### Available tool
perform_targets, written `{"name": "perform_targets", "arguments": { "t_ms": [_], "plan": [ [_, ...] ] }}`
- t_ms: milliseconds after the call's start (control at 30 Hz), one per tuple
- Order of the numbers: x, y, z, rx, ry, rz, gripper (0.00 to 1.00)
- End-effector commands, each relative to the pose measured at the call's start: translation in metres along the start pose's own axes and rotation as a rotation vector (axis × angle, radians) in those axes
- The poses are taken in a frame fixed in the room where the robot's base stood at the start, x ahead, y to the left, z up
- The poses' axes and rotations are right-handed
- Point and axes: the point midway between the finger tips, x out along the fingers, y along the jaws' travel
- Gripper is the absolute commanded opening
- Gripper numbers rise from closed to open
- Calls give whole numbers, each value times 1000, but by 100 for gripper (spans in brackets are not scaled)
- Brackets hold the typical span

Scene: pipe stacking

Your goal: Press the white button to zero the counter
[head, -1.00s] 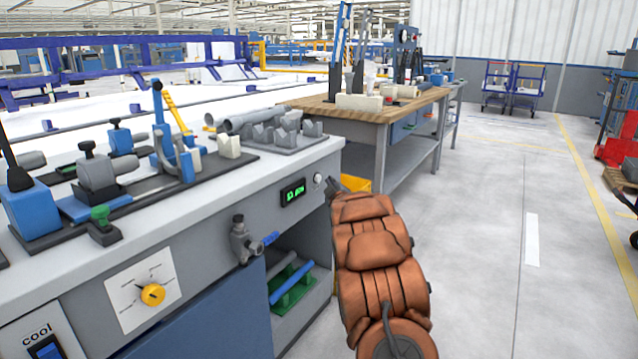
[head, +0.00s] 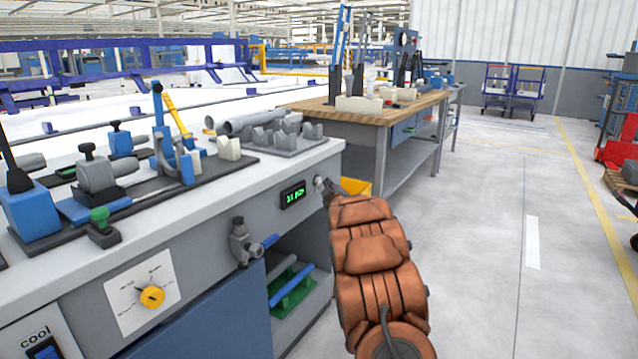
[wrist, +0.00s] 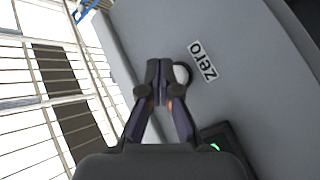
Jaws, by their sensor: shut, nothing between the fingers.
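The white button (wrist: 182,74) is on the grey front panel of the bench, beside a "zero" label (wrist: 203,61) in the wrist view. My gripper (wrist: 158,66) is shut and empty, its fingertips in front of the button and covering part of it. I cannot tell whether the tips touch it. In the head view my gripper (head: 325,187) is at the panel's right end, with the button mostly hidden. The counter (head: 293,194) is a small black display with green digits, left of the button; its edge shows in the wrist view (wrist: 215,147).
A valve with a blue handle (head: 247,243) sticks out of the panel to the left. A yellow dial (head: 152,296) is further left. Grey pipes (head: 245,121) lie on the bench top. A yellow bin (head: 356,187) is behind my arm.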

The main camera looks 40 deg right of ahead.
Motion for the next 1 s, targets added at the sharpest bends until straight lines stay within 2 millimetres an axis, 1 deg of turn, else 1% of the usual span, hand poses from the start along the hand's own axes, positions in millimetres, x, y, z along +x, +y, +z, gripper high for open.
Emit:
{"name": "perform_targets", "arguments": {
  "t_ms": [633,1000],
  "plan": [
    [0,0,0,0,0,0,0],
    [6,-5,-4,0,-1,-1,0]
  ]
}}
